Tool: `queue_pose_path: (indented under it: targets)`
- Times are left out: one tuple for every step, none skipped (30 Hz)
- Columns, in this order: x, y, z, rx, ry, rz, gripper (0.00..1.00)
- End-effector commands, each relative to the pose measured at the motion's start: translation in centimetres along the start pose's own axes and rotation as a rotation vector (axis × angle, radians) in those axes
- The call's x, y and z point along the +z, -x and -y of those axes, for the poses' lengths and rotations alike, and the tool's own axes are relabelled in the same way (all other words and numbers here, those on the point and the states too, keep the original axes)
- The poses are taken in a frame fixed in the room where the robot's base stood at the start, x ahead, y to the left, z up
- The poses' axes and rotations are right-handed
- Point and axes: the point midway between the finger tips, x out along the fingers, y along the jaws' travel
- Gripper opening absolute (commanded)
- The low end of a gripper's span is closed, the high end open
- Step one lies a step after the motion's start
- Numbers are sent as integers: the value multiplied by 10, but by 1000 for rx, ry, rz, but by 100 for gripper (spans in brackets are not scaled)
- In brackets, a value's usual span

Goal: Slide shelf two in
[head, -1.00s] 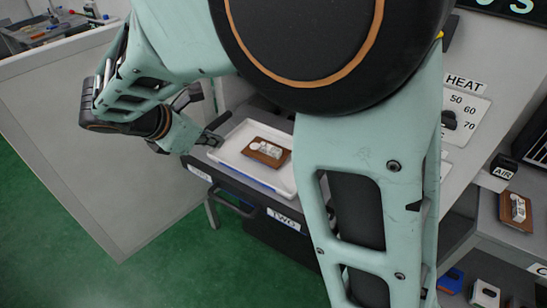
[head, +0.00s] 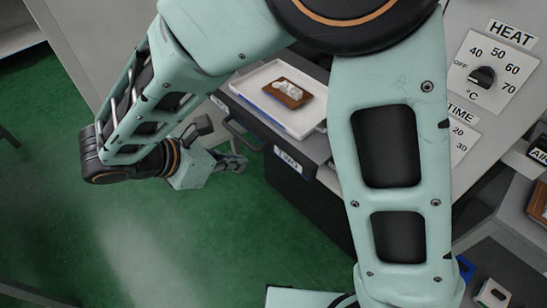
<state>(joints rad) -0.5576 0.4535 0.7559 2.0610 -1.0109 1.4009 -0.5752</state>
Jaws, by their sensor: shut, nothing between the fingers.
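Shelf two is a dark pull-out shelf with a "TWO" label (head: 288,159) on its front and a dark bar handle (head: 243,137) left of the label. It stands out from the cabinet, with a white tray (head: 262,82) on it. In the tray lies a brown board with a pale object (head: 288,91) on it. My gripper (head: 239,163) is shut and empty in front of the shelf, just below the handle in the picture. It looks apart from the handle, but the depth gap is hard to judge. My arm hides the shelf's right and back parts.
A panel with a HEAT dial (head: 482,76) and a TIME scale (head: 462,138) is at the right. A black AIR block (head: 539,149) and another brown board (head: 540,202) sit at the right edge. The green floor (head: 150,240) in front is clear.

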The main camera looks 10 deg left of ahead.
Motion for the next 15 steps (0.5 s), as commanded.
queue_pose_path:
  targets:
    - [0, -4, 1, -2, 0, 0, 0]
    - [0, -6, 1, -3, 0, 0, 0]
    - [0, -11, 1, -4, 0, 0, 0]
    - [0, -15, 1, -4, 0, 0, 0]
    - [-1, -20, 1, -4, 0, -1, 0]
    - [-1, -28, 2, -6, 0, -1, 0]
    - [-1, -34, 1, -5, 1, 0, 0]
    - [-1, -40, 1, -6, 1, 0, 0]
    - [-1, -49, 1, -6, 1, -1, 0]
    - [-1, -56, 2, -7, 1, -1, 0]
    - [-1, -63, 2, -7, 0, -1, 0]
    - [-1, -72, 2, -7, 0, -1, 0]
    - [-1, -78, 2, -6, 1, -2, 0]
    - [-1, -85, 2, -7, 1, -1, 0]
    - [-1, -93, 1, -6, 0, -1, 0]
